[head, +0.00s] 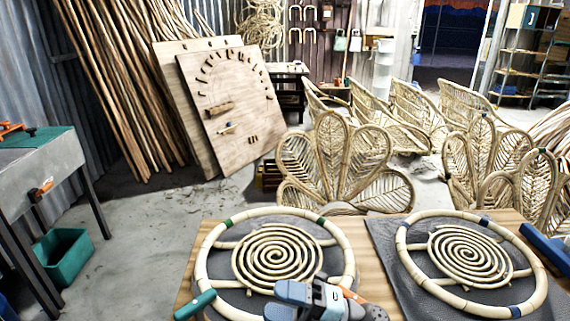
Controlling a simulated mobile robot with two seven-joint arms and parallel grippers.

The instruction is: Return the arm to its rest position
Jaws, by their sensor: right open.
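My right gripper (290,298) is at the bottom middle, over the near edge of the left rattan ring (206,248). It is open, and no object shows between its fingers. The ring is pale, with a green band, and surrounds a rattan spiral (277,257) on a dark mat. Part of the ring's near side is hidden behind the gripper. A second ring (406,255) with blue bands surrounds another spiral (470,257) on the right. My left gripper is not in view.
A wooden table (350,227) carries both rings. A green-handled tool (195,305) lies at its left and a blue object (545,245) at its right. Rattan chairs (335,160) stand behind.

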